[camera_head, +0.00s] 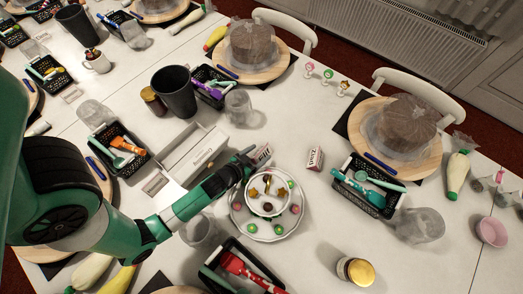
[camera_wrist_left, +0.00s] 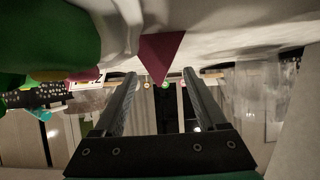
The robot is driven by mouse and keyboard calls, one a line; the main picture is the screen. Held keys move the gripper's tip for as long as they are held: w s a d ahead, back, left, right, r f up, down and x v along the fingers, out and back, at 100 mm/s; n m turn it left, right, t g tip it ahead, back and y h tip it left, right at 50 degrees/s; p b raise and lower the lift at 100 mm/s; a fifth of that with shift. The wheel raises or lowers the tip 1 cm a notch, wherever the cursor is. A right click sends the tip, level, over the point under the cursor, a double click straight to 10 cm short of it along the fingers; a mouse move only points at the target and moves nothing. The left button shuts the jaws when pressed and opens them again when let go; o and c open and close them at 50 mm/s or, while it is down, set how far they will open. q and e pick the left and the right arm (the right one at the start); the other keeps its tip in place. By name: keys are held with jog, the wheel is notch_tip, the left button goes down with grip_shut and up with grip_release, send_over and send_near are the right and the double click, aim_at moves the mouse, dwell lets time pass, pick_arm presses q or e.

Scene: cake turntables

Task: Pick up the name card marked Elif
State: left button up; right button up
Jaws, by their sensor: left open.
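The other card (camera_head: 314,158) stands apart to the right, with dark lettering I cannot read surely and a dark red side. My left gripper is open and low over the table. In the left wrist view its two fingers (camera_wrist_left: 163,78) are spread, with a dark red triangle (camera_wrist_left: 162,54), seemingly a card's end, between and ahead of them. My right gripper is not in view.
A white tiered plate (camera_head: 284,226) with small sweets stands just below the gripper. A white box (camera_head: 190,152) lies to its left, and a clear cup (camera_head: 239,108) stands above. A black basket of tools (camera_head: 365,193) is to the right. Table around the right card is clear.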

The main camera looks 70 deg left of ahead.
pick_arm(q)
jog(key=shift+w+a+f, duration=0.15)
jog(key=shift+w+f, duration=0.05)
jog(key=shift+w, duration=0.1)
grip_shut()
jog(key=shift+r, duration=0.1)
dwell(0.4)
notch_tip(320, 180, up, 28)
jog(key=p, duration=1.4)
